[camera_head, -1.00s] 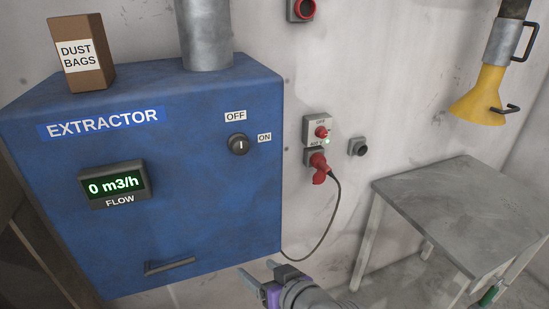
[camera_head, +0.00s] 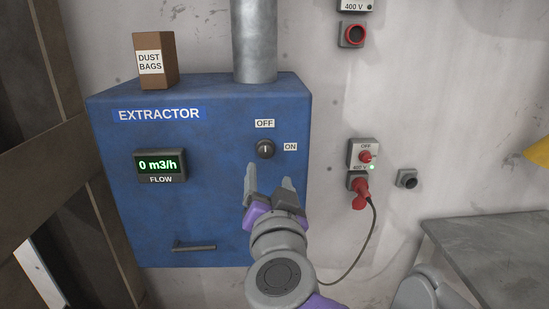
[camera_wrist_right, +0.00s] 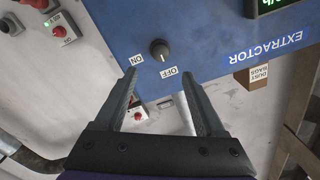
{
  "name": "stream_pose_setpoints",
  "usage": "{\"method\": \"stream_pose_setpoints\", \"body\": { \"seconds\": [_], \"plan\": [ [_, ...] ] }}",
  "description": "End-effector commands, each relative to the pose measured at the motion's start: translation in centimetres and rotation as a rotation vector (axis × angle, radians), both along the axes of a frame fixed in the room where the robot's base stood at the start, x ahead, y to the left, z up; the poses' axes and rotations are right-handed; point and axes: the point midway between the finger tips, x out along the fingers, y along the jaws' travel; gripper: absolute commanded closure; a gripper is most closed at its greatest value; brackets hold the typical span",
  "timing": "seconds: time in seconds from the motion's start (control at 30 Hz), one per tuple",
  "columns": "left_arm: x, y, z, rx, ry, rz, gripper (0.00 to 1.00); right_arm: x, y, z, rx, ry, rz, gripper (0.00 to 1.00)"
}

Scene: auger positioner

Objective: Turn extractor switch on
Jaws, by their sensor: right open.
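The blue extractor box (camera_head: 215,215) hangs on the wall, with a black rotary switch (camera_head: 265,149) on its front. The OFF label is above the switch and the ON label is to its right; the knob's white mark stands upright, toward OFF. The flow display (camera_head: 160,164) reads 0 m3/h. My right gripper (camera_head: 268,172) is open and empty, just below the switch in the head view. In the wrist view the knob (camera_wrist_right: 159,50) lies beyond the fingertips, roughly between them and apart from them. My left gripper is not in view.
A red plug (camera_head: 360,188) with a cable sits in a wall socket right of the box, under a small red switch (camera_head: 366,156) with a green light. A dust bags carton (camera_head: 170,66) stands on top, beside a grey pipe (camera_head: 255,40). A grey table (camera_head: 490,245) is at right.

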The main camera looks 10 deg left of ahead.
Motion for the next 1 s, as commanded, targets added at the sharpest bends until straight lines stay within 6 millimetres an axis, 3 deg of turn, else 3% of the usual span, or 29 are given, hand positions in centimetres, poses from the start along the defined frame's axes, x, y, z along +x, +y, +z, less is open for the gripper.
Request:
{"method": "stream_pose_setpoints", "body": {
  "seconds": [0.5,0.7,0.97,1.0],
  "plan": [
    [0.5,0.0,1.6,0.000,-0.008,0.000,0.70,8.4,2.6,0.2,-0.001,-0.002,-0.002,0.28],
    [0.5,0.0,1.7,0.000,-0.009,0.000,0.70,9.5,3.0,0.0,-0.001,-0.002,0.000,0.28],
    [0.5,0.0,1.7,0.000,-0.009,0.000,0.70,9.6,3.1,0.0,-0.001,-0.001,0.001,0.28],
    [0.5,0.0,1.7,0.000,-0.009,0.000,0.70,9.6,3.1,0.0,-0.001,-0.001,0.001,0.35]
  ]
}}
